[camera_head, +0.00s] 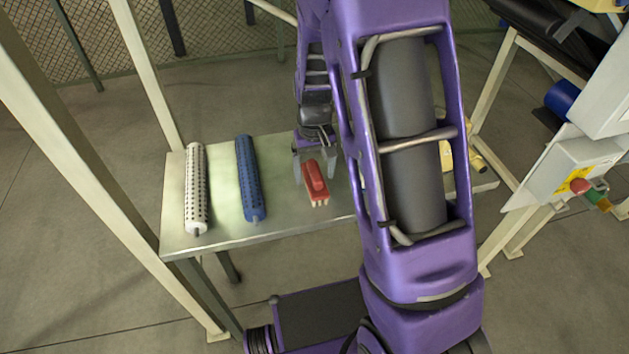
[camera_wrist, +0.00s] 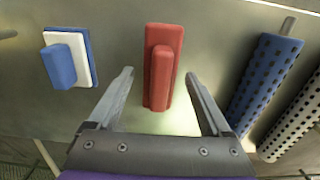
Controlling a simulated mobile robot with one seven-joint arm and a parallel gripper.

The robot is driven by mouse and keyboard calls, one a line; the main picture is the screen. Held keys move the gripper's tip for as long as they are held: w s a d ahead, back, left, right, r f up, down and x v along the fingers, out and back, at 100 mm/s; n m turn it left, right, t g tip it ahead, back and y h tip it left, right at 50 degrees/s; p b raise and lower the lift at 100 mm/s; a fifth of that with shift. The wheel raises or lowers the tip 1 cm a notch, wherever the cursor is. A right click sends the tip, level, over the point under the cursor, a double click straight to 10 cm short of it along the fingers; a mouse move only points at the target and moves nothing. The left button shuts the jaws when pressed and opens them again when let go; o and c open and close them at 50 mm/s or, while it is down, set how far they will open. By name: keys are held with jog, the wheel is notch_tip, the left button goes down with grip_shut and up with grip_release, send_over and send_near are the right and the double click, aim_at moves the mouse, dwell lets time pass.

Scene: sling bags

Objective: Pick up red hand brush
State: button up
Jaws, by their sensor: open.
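The red hand brush (camera_head: 316,180) lies on the metal table (camera_head: 275,232), with its pale bristles showing at the near end in the head view. In the wrist view the red brush (camera_wrist: 161,68) is upright in the picture, ahead of and between my fingers. My gripper (camera_head: 314,166) is open and empty, with its fingers close to the brush in the head view. In the wrist view the two fingertips of my gripper (camera_wrist: 160,74) stand apart to the left and right of the brush's lower end. Whether they touch the table cannot be told.
A blue perforated roller (camera_head: 249,180) and a white perforated roller (camera_head: 195,190) lie left of the brush. In the wrist view a blue and white block (camera_wrist: 68,60) lies on the brush's other side. A control box (camera_head: 580,165) stands at the right.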

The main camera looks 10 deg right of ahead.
notch_tip(320, 180, down, 2)
jog(key=shift+f, duration=0.1)
grip_shut()
dwell(0.5)
